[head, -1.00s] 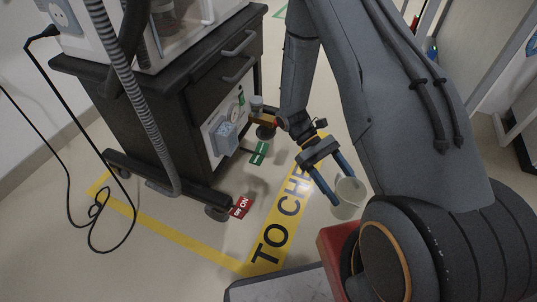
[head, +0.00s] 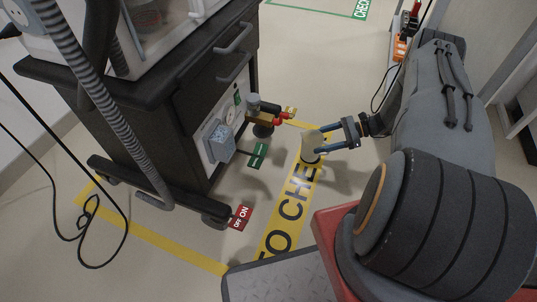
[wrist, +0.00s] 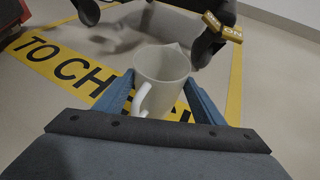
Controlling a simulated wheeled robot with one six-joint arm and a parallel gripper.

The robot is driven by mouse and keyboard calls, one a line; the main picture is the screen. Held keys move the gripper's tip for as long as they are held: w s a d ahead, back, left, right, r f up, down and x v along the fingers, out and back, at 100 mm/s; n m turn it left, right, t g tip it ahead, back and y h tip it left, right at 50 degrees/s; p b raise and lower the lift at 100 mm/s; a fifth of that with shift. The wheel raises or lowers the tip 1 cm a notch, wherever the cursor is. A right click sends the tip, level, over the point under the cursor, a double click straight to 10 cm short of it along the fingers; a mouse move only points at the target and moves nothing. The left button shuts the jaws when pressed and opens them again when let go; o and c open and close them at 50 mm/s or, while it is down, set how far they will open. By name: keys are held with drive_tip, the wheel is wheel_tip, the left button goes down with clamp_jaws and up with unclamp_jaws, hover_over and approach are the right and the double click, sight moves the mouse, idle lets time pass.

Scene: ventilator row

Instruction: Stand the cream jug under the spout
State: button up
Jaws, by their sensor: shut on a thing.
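The cream jug (head: 311,144) is held upright-looking between the two blue fingers of my gripper (head: 323,138), above the yellow floor strip. In the wrist view the jug (wrist: 163,68) shows its open mouth, its handle toward my palm and its pouring lip on the far side. My gripper (wrist: 160,92) is shut on it, a finger on each side. The tap with a brass body and dark spout (head: 263,130) sticks out from the cart's side. The jug is to the right of the spout, apart from it.
The dark ventilator cart (head: 150,110) stands at left, with a red OFF/ON tag (head: 241,217) by its wheel and a green tag (head: 257,155) below the tap. A yellow tag (wrist: 222,27) hangs near the dark parts. Black cables lie at far left.

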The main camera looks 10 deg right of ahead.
drive_tip(key=shift+w+a, duration=0.3)
drive_tip(key=shift+w+a+f+b, duration=0.25)
drive_tip(key=shift+w+a+b, duration=0.55)
drive_tip(key=shift+a, duration=1.95)
drive_tip(key=shift+w+a+f+b, duration=0.35)
drive_tip(key=shift+a+b, duration=0.7)
drive_tip(key=shift+a, duration=1.7)
drive_tip(key=shift+w+a+f+b, duration=0.15)
drive_tip(key=shift+w+a+b, duration=0.7)
drive_tip(key=shift+a, duration=1.9)
drive_tip(key=shift+s, duration=0.1)
drive_tip(key=shift+f, duration=0.15)
drive_tip(key=o, duration=1.1)
